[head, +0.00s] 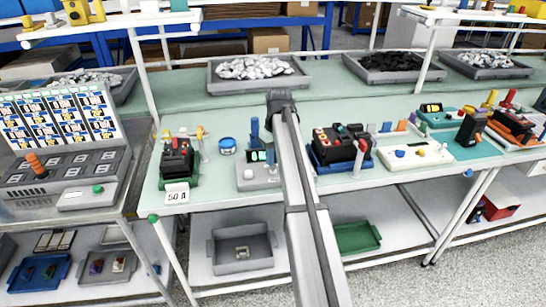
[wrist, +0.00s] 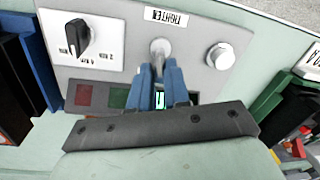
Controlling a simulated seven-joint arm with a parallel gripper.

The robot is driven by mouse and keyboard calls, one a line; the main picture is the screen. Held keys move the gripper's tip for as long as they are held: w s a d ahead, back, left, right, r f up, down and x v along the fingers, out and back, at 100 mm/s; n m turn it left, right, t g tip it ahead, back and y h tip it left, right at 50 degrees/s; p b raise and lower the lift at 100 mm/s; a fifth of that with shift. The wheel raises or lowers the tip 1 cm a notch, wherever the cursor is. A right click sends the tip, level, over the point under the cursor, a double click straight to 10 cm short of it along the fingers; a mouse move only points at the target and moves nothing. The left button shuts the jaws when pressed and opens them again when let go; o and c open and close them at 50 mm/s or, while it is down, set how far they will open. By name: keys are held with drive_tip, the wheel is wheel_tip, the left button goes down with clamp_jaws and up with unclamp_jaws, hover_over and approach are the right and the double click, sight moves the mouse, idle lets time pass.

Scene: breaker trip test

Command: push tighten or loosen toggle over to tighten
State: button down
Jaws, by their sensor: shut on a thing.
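The grey control box (head: 248,181) stands near the front edge of the green bench, partly hidden by my arm. In the wrist view its panel (wrist: 120,50) appears upside down. The silver toggle (wrist: 160,47) is at the middle, below a white label (wrist: 166,17) that seems to read TIGHTEN. My gripper (wrist: 159,70) has its two blue fingers close together at the toggle, shut on it. Which way the lever leans is hard to tell. The other label is not visible behind the fingers.
The panel also has a black knob (wrist: 76,37), a silver button (wrist: 220,56), a dark red window (wrist: 92,95) and a lit green display. A green-based breaker marked 50 A (head: 178,160) stands left; a blue-based device (head: 340,145) stands right. A blue tin (head: 227,146) is nearby.

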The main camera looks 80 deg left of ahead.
sight(273, 168)
drive_tip(key=shift+d, duration=0.15)
drive_tip(key=shift+s+d+y, duration=0.1)
drive_tip(key=shift+d+y, duration=0.5)
drive_tip(key=shift+y, duration=0.3)
drive_tip(key=shift+d+y, duration=0.7)
drive_tip(key=shift+y, duration=0.5)
drive_tip(key=y, duration=0.1)
drive_tip(key=d+y, duration=0.1)
drive_tip(key=y, duration=0.1)
drive_tip(key=shift+d+f, duration=0.15)
drive_tip(key=shift+d+f+n+y, duration=0.1)
drive_tip(key=shift+d+n+y, duration=0.05)
drive_tip(key=shift+y, duration=0.5)
drive_tip(key=shift+d+f+n+y, duration=0.1)
drive_tip(key=shift+d+n+y, duration=0.05)
drive_tip(key=shift+y, duration=0.5)
drive_tip(key=c, duration=1.1)
unclamp_jaws()
